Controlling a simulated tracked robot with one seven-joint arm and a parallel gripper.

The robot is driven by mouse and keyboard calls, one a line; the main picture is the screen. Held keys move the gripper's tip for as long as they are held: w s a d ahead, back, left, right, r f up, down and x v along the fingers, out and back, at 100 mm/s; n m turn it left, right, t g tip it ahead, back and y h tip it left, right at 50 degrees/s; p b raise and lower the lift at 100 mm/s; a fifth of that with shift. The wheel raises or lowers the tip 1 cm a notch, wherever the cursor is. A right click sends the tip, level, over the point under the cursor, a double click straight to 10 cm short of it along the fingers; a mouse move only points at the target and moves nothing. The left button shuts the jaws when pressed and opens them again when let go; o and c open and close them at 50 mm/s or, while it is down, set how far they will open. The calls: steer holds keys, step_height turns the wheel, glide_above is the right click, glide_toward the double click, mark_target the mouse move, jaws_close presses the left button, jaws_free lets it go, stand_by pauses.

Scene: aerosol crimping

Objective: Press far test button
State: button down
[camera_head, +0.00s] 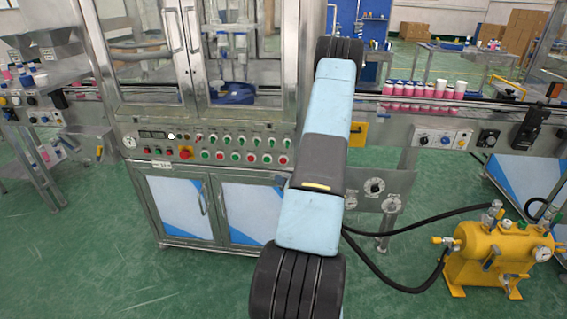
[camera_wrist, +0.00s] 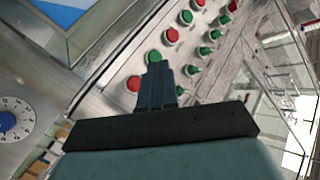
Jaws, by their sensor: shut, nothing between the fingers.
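A metal control panel of the crimping machine carries rows of red and green buttons; in the head view the button row (camera_head: 236,157) lies left of my arm. I cannot tell which one is the far test button. In the wrist view, my gripper (camera_wrist: 157,72) is shut and empty, its tips over the panel. The tips appear just below a green button (camera_wrist: 155,57), with a red button (camera_wrist: 133,83) to their left and another red button (camera_wrist: 172,36) above right. I cannot tell whether the tips touch the panel. In the head view my arm hides the gripper.
A blue-knobbed dial (camera_wrist: 8,121) is at the left in the wrist view. In the head view, glazed doors (camera_head: 139,40) stand above the panel. A conveyor with pink cans (camera_head: 422,89) is right of my arm, and a yellow tank (camera_head: 492,256) with black hoses stands at lower right.

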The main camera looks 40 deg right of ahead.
steer(key=shift+w+d, duration=1.45)
steer(key=shift+d, duration=0.25)
steer(key=shift+w+d, duration=1.4)
steer(key=shift+d, duration=0.25)
steer(key=shift+w+d, duration=0.1)
steer(key=shift+d, duration=0.05)
steer(key=shift+w+d, duration=0.1)
steer(key=shift+d, duration=0.05)
steer(key=shift+w+d, duration=0.25)
steer(key=shift+d, duration=0.05)
stand_by(0.6)
steer(key=shift+s+a, duration=0.55)
steer(key=shift+a, duration=0.1)
stand_by(0.4)
steer(key=shift+s+a, duration=1.6)
steer(key=shift+a, duration=0.3)
steer(key=shift+r, duration=0.1)
